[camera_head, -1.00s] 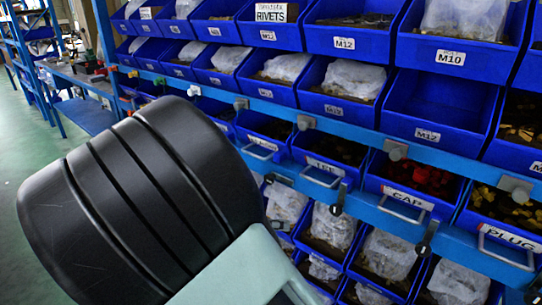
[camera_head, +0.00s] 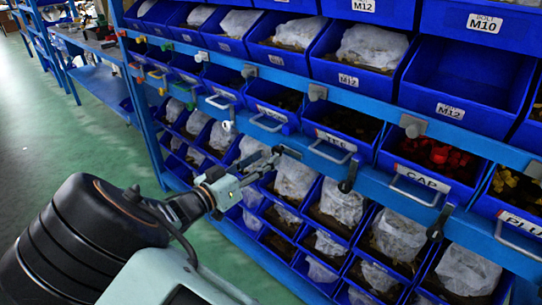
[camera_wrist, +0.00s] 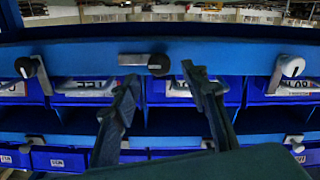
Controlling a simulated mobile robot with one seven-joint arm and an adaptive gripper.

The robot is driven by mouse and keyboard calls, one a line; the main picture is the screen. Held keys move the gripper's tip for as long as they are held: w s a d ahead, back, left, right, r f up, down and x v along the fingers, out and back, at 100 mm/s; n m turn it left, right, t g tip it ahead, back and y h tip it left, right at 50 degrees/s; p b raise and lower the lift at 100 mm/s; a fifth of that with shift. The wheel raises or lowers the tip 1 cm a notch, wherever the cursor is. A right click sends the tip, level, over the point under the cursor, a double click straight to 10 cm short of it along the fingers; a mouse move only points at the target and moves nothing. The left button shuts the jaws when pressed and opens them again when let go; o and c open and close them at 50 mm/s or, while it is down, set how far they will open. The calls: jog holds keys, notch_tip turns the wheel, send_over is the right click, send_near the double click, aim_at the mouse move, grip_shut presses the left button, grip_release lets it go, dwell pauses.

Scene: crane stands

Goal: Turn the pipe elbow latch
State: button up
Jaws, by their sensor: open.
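A latch (camera_wrist: 158,65) with a dark round knob and a grey arm lying level sits on the blue rail (camera_wrist: 225,62), between and beyond my fingertips in the wrist view. I take it for the pipe elbow latch, but its label is not readable. My gripper (camera_wrist: 160,80) is open and empty, its two dark fingers spread on either side of the latch, with no contact visible. In the head view my gripper (camera_head: 268,160) reaches the rail left of the TEE bin (camera_head: 337,142) and hides that part of the rail.
Neighbouring latches (camera_wrist: 28,68) and (camera_wrist: 292,67) flank the middle one, their arms slanting down. The CAP bin (camera_head: 425,165) holds red parts. Blue bins (camera_head: 470,85) fill the rack above and below, with protruding metal handles (camera_head: 325,152). Green floor (camera_head: 60,150) is open at left.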

aim_at(275, 152)
jog(key=shift+x, duration=1.8)
grip_shut()
